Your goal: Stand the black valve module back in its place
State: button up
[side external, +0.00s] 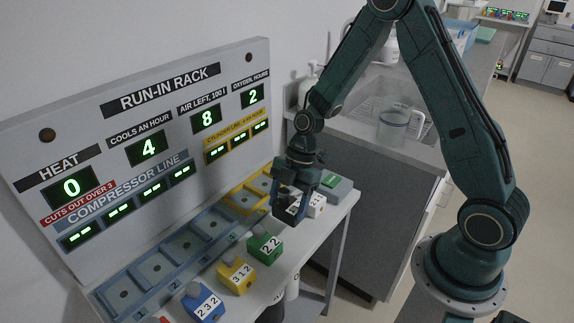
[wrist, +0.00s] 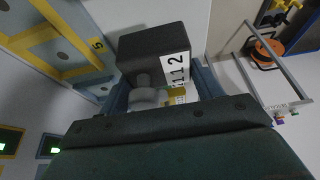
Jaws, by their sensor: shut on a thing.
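The black valve module (side external: 288,212) is a dark block in my gripper (side external: 292,196), at the right end of the row in the side view. In the wrist view the black module (wrist: 148,45) shows a white label that seems to read 112 and a grey knob. The jaws (wrist: 163,88) are shut on it from both sides. The rack's bays lie to the left: a blue strip of bays (side external: 172,262) and a yellow strip (side external: 245,196). The yellow strip (wrist: 48,40) also shows at upper left in the wrist view. My arm hides part of the module and the nearby bays.
Green (side external: 264,249), yellow (side external: 236,274) and blue (side external: 203,302) modules stand along the front of the bench, with a red one partly cut off. A white module (side external: 316,206) and a grey box with a green display (side external: 334,184) are close right of my gripper. The upright panel (side external: 150,130) rises behind.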

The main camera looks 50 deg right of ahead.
aim_at(288, 216)
jog(key=shift+f, duration=0.45)
jog(key=shift+f, duration=1.9)
jog(key=shift+f, duration=0.1)
jog(key=o, duration=1.2)
jog(key=v, duration=1.2)
